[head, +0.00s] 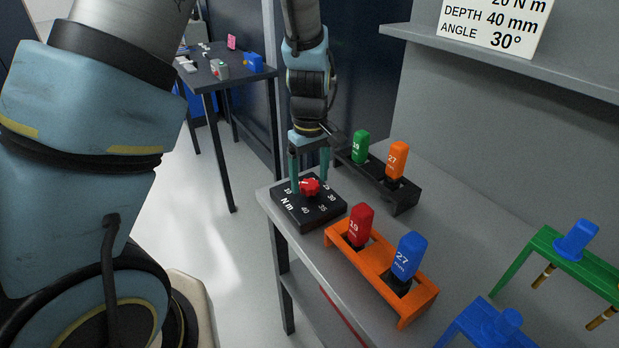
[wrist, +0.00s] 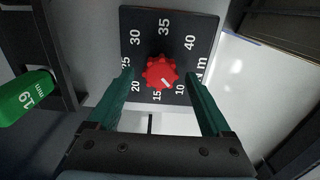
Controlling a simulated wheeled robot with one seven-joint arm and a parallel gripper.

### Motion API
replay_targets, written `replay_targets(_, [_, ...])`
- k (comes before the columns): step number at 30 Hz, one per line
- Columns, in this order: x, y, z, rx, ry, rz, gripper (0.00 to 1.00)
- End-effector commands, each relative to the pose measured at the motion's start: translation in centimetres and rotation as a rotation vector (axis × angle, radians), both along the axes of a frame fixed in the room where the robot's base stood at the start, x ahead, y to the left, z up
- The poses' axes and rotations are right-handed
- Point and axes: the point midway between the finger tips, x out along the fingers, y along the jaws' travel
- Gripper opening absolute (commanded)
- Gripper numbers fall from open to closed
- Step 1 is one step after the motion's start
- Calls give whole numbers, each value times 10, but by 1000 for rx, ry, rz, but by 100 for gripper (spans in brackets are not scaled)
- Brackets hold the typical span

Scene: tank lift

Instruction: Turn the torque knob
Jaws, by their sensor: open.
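The red lobed torque knob (head: 310,187) sits on a black dial plate (head: 293,210) marked in N m, on the grey bench. It also shows in the wrist view (wrist: 160,72), with a white mark pointing roughly toward the 10. My gripper (head: 310,180) is open and points down over the plate. In the wrist view its green fingers (wrist: 160,77) stand on either side of the knob, with gaps visible; I cannot tell whether the tips are level with it. A sign (head: 494,22) reads 20 N m, depth 40 mm, angle 30°.
An orange rack (head: 408,309) holds red and blue 19 and 27 mm pieces. A black rack (head: 404,203) behind holds green (head: 360,146) and orange (head: 397,160) pieces. Green (head: 512,262) and blue stands are at right. A shelf (head: 560,74) overhangs the back.

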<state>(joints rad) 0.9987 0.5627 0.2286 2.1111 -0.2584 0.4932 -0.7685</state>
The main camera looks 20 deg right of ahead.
Motion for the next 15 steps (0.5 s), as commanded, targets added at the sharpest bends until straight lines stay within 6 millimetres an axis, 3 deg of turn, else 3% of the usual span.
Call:
replay_targets(6, [0, 1, -13, 1, 0, 0, 83])
replay_targets(13, [0, 1, -14, 0, 0, 0, 83])
replay_targets(15, [0, 1, -14, 0, 0, 0, 77])
